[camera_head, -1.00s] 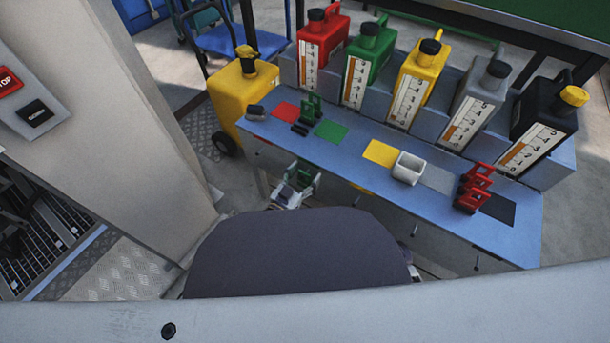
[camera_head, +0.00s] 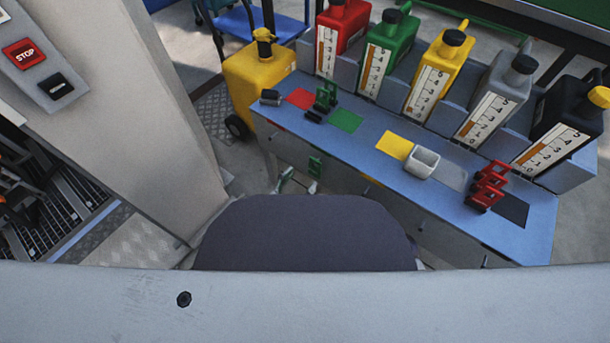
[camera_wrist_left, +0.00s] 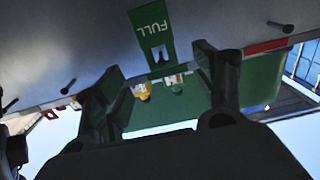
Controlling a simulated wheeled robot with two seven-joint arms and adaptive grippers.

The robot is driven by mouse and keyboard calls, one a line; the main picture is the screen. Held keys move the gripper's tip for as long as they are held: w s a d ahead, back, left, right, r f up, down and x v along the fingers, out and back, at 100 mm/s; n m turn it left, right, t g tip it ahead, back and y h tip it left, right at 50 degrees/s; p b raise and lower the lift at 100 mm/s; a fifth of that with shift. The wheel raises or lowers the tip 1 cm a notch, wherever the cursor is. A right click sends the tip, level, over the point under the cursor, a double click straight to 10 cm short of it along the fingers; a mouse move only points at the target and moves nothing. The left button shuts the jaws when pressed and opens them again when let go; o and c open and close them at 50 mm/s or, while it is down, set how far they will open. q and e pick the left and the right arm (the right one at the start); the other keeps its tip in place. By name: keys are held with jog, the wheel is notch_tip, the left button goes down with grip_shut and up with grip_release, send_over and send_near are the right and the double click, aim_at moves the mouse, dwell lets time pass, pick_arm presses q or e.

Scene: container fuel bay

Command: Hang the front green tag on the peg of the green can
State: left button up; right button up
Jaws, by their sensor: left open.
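A green tag (camera_head: 315,166) is at the front face of the bench, below the green mat. My left gripper (camera_head: 299,183) is just below the tag. In the left wrist view its fingers (camera_wrist_left: 163,88) are spread, with nothing held between them. The green can (camera_head: 390,45) stands at the back of the bench behind the green mat (camera_head: 346,121). My right gripper is not in view.
Another green tag stands in a dark holder (camera_head: 322,101) on the bench, and red tags (camera_head: 488,186) stand at the right. Bare pegs (camera_wrist_left: 280,27) jut from the front face. A yellow canister (camera_head: 255,80) stands at the left.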

pick_arm(q)
jog(key=shift+v, duration=1.45)
